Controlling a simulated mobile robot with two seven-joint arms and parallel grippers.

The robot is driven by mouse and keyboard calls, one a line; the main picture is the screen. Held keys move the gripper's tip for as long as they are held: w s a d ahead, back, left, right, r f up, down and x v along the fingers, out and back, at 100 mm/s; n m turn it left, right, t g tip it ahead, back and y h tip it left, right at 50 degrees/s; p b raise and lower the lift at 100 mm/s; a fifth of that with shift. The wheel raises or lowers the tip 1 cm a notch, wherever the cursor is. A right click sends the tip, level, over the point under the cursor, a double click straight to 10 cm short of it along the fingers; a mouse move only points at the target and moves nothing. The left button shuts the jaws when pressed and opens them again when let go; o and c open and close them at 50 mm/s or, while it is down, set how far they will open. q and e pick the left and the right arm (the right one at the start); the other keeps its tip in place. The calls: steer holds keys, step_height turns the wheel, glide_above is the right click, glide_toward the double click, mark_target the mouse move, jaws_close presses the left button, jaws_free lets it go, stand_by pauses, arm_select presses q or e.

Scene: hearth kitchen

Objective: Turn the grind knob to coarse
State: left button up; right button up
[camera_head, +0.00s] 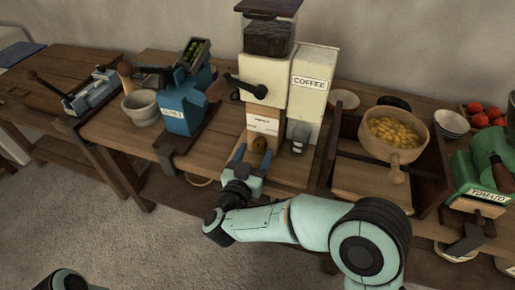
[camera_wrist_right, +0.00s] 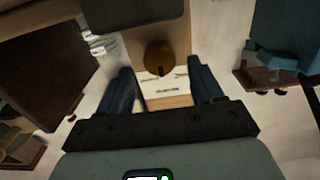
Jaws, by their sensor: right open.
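The grind knob (camera_head: 259,144) is a small round brown knob low on the front of the wood and cream grinder (camera_head: 264,80). In the right wrist view the knob (camera_wrist_right: 159,57) has a dark notch on its lower edge, beside a pale panel with markings too small to read. My right gripper (camera_head: 251,161) is in front of the knob with its fingers spread. In the wrist view the fingers (camera_wrist_right: 161,88) are apart with nothing between them, and the knob appears just beyond the gap. My left gripper is out of view.
A white COFFEE box (camera_head: 311,105) stands right of the grinder. A blue machine (camera_head: 185,100) and a grey mortar (camera_head: 141,106) stand to its left. A pot of yellow food (camera_head: 393,133) and a green TOMATO machine (camera_head: 480,175) are farther right. The floor in front is clear.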

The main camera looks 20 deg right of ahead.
mark_target(259, 144)
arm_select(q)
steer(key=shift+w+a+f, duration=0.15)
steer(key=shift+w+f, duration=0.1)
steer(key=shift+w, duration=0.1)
arm_select(e)
steer(key=shift+x, duration=1.45)
steer(key=c, duration=1)
